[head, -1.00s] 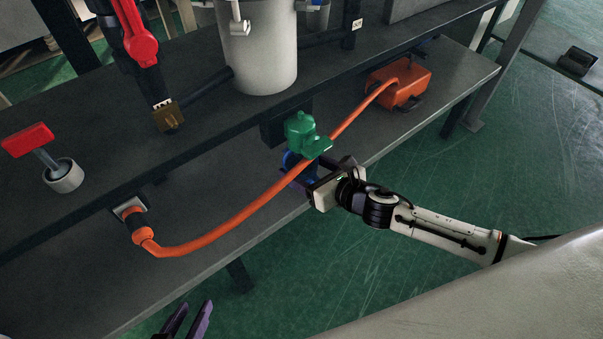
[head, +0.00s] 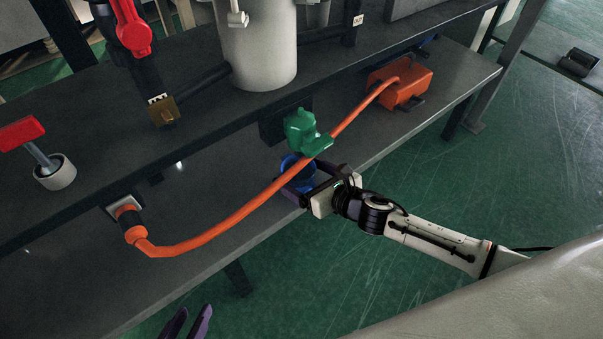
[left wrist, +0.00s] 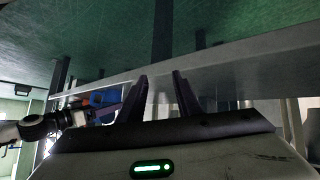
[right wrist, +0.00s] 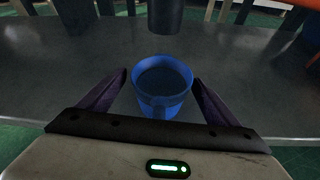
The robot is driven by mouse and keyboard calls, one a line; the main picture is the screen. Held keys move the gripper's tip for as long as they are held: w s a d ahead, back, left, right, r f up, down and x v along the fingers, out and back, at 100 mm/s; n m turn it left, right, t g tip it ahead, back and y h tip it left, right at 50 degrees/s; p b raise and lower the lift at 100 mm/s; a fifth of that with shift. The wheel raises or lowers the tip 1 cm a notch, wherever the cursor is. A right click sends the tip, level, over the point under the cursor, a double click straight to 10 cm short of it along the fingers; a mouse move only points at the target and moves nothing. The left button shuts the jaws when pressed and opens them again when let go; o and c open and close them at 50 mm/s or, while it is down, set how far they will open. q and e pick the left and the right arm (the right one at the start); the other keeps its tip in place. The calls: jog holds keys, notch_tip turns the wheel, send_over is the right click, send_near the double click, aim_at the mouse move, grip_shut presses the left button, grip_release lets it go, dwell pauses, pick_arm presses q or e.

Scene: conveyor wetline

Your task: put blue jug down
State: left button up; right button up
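The blue jug (head: 289,162) stands on the lower grey shelf, partly hidden in the head view by the green valve and the orange hose. In the right wrist view the jug (right wrist: 160,72) is upright, its handle towards me. My right gripper (head: 303,180) has its purple fingers spread on either side of the jug, with a clear gap at the left finger; the right fingertip is close to the rim. My left gripper (head: 194,314) is empty, its fingers apart, low in the head view in front of the shelf. They also show apart in the left wrist view (left wrist: 160,78).
The orange hose (head: 215,237) runs from a wall-side fitting to an orange box (head: 405,82) on the shelf, passing over the jug. The green valve (head: 303,133) hangs just above the jug. A red-handled lever (head: 22,133) is at left. Bare shelf lies left of the jug.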

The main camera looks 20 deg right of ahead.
jog(key=shift+s+d+r, duration=0.1)
jog(key=shift+s+r, duration=0.05)
jog(key=shift+r, duration=0.15)
jog(key=p+v, duration=0.3)
jog(key=v, duration=0.8)
jog(key=s+a+f+n+g+h, duration=0.1)
jog(key=s+n, duration=0.6)
jog(key=n, duration=1)
jog(key=s+a+f+n+g, duration=0.2)
jog(key=s+n, duration=0.6)
jog(key=n, duration=0.9)
jog(key=shift+s+a+f+n+h, duration=0.3)
jog(key=shift+a+f+h, duration=0.15)
jog(key=shift+a, duration=0.8)
